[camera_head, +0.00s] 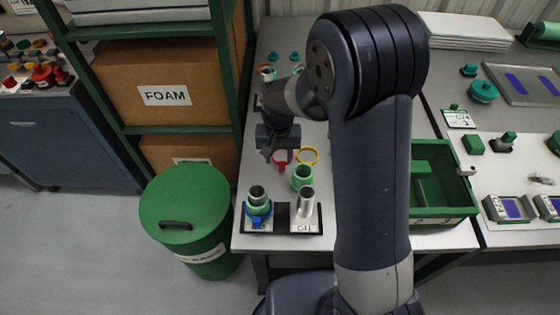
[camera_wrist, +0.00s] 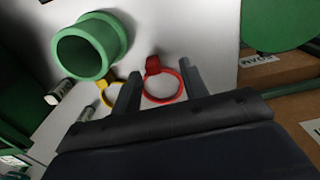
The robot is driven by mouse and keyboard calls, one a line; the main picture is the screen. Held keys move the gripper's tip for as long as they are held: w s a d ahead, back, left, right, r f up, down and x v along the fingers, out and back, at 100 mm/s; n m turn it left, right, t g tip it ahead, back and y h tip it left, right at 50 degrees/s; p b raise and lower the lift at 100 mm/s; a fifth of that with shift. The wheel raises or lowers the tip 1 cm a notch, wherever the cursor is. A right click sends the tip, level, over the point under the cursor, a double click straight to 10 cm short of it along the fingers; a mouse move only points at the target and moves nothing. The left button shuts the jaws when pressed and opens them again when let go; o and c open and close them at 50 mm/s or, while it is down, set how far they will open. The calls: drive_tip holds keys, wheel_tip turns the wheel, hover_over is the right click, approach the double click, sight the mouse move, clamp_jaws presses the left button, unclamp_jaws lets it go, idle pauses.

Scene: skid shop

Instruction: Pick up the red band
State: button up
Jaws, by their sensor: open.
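The red band (camera_wrist: 181,85) is a ring with a thicker red tab, lying on the pale table (camera_wrist: 215,20). In the wrist view it shows between the two fingers of my gripper (camera_wrist: 160,85), which is open. I cannot tell how far the fingertips are above it. In the head view the red band (camera_head: 281,166) shows just below my gripper (camera_head: 272,157), partly hidden by it. A yellow band (camera_head: 308,155) lies close to its right; it also shows in the wrist view (camera_wrist: 106,98), partly behind a finger.
A green ring-shaped piece (camera_head: 302,177) stands near the bands. Two metal posts stand on a dark base (camera_head: 281,226) at the table's front, the left one carrying green and blue pieces. A green bin (camera_head: 430,160) is at right, a lidded green drum (camera_head: 185,205) at left.

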sight(282, 162)
drive_tip(key=f, duration=0.2)
drive_tip(key=d, duration=0.1)
drive_tip(key=shift+w+d+f, duration=0.1)
drive_tip(key=shift+w+f, duration=0.2)
drive_tip(key=shift+f, duration=0.5)
clamp_jaws()
